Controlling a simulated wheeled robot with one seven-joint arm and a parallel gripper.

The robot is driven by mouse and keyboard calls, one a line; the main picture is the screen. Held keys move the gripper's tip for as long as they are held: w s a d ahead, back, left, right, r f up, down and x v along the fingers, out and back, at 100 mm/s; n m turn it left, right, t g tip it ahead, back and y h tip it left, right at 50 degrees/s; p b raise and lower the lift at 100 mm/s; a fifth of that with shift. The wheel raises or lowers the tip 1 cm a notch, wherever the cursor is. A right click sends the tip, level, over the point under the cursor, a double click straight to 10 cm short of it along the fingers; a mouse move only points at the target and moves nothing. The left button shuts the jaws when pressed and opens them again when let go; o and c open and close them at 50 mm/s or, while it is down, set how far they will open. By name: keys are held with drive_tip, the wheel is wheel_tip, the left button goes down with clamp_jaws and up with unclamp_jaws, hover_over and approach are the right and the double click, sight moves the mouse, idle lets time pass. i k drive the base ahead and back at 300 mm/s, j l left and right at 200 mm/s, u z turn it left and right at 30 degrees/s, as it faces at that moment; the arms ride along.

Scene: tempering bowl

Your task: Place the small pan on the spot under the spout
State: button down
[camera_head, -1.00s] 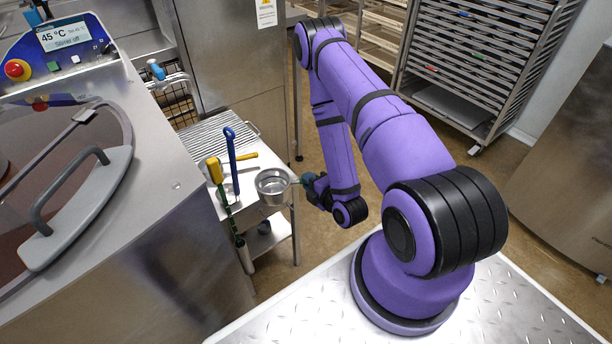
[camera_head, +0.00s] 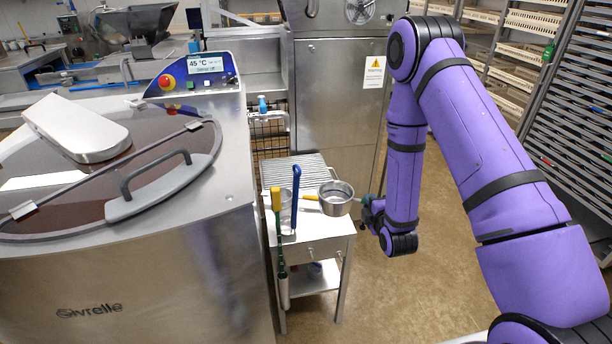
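The small pan (camera_head: 337,203) is a round steel vessel, seen at the right side of the small steel trolley's top. It looks upright. A spout-like metal fitting with a blue top (camera_head: 262,104) sticks out behind the trolley, above a ribbed grate (camera_head: 300,172).
A large steel machine (camera_head: 150,270) with a control panel (camera_head: 200,75) fills the left. Racks stand at right. Floor (camera_head: 440,270) is open right of the trolley.

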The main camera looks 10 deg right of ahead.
sight(305, 172)
drive_tip(key=i+l, duration=0.2)
drive_tip(key=l, duration=0.15)
drive_tip(key=i+l+u, duration=0.1)
drive_tip(key=i+l, duration=0.35)
drive_tip(key=l, duration=0.25)
drive_tip(key=i+l+u, duration=0.15)
drive_tip(key=l, duration=0.2)
drive_tip(key=i+l, duration=0.2)
drive_tip(key=l, duration=0.2)
drive_tip(key=i+j+u, duration=0.15)
drive_tip(key=u, duration=0.35)
drive_tip(key=i+u, duration=0.45)
drive_tip(key=k, duration=0.1)
